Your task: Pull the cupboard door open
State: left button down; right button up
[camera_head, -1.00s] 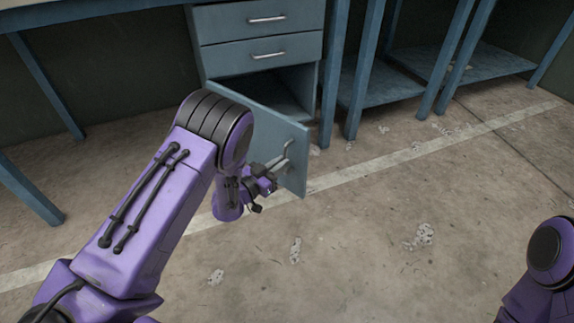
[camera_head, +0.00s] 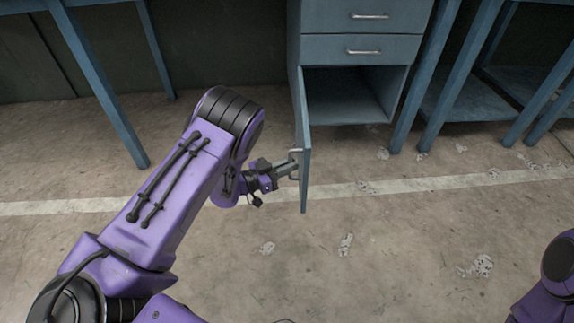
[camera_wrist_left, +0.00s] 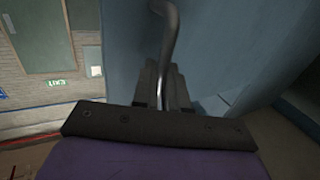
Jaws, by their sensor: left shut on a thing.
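The blue-grey cupboard door (camera_head: 304,130) stands wide open, swung out toward me and seen nearly edge-on in the head view. The cupboard's open compartment (camera_head: 345,98) shows empty to its right, under two drawers. My left gripper (camera_head: 291,170) is shut on the door's metal handle (camera_head: 295,153) at the door's left face. In the left wrist view the fingers (camera_wrist_left: 165,88) close around the bent handle bar (camera_wrist_left: 170,45), with the blue door (camera_wrist_left: 235,45) behind it. My right gripper is out of view; only part of my right arm shows at the lower right.
Drawers with metal handles (camera_head: 366,50) sit above the compartment. Blue table legs (camera_head: 105,90) stand at the left, and blue shelving (camera_head: 460,105) stands at the right. The concrete floor (camera_head: 400,250) in front is clear, with a pale painted line.

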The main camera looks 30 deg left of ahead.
pick_arm(q)
jog(key=shift+w+a+r, duration=0.4)
jog(key=shift+r, duration=0.05)
jog(key=c, duration=1.5)
grip_release()
jog(key=o, duration=0.3)
jog(key=shift+w+f, duration=0.1)
jog(key=shift+f, duration=0.1)
jog(key=shift+o, duration=0.2)
jog(key=shift+d+f, duration=0.15)
jog(key=shift+f, duration=0.05)
jog(key=p+v, duration=0.3)
jog(key=v, duration=0.8)
jog(key=shift+d, duration=0.15)
